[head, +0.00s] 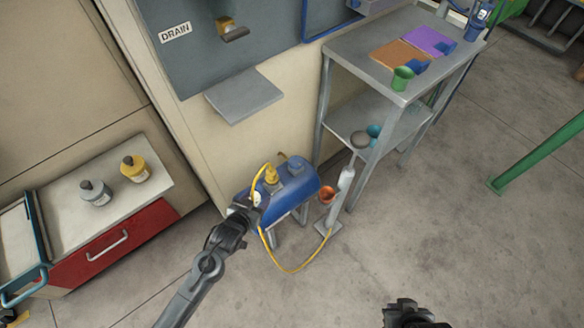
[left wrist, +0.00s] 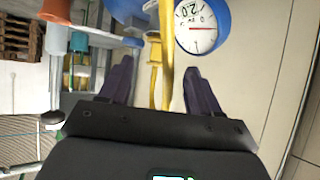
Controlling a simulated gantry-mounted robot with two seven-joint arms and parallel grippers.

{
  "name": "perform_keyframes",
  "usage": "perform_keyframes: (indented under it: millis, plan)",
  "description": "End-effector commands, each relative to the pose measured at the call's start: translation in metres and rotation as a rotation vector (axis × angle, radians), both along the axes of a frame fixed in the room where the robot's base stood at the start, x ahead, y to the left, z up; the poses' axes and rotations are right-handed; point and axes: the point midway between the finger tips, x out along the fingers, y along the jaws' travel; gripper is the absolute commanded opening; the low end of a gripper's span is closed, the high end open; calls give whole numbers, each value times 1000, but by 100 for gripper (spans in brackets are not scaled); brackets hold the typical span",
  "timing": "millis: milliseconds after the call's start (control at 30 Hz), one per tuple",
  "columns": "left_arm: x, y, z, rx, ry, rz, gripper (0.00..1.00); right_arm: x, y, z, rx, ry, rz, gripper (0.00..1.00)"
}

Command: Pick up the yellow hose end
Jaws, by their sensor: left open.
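A thin yellow hose (head: 291,271) loops over the floor beside a blue tank (head: 297,187) and runs up past the tank's left end. A yellow fitting (head: 271,175) sits on top of the tank. My left gripper (head: 248,209) is at the tank's left end and partly hides the hose there. In the left wrist view my left gripper (left wrist: 158,78) is open, with the yellow hose (left wrist: 154,72) between its fingers; I cannot tell whether they touch it. The exact hose end is unclear. My right gripper (head: 408,312) is partly visible at the bottom edge; its jaws are unclear.
A round gauge (left wrist: 203,27) is close beyond the left fingers. A red drawer cabinet (head: 118,245) is at left. The floor at right is mostly free.

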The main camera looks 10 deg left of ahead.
Motion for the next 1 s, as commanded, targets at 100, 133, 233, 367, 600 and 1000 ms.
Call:
perform_keyframes:
  millis: [100,133,233,367,600,1000]
  plan:
    - [25,4,-4,-12,-80,-6,63,0,0,-1,0,3,0,0]
    - [29,4,-3,-15,-97,-8,63,0,0,-1,1,6,-1,0]
    - [40,6,-6,-23,-135,-11,63,-1,2,-5,6,8,-2,0]
    - [55,5,-11,-29,-161,-13,63,-1,4,-12,11,8,-4,0]
    - [85,-1,-23,-29,-162,-16,63,-1,5,-27,16,8,-6,0]
    - [113,-4,-32,-29,-162,-15,63,0,2,-43,7,4,-2,0]
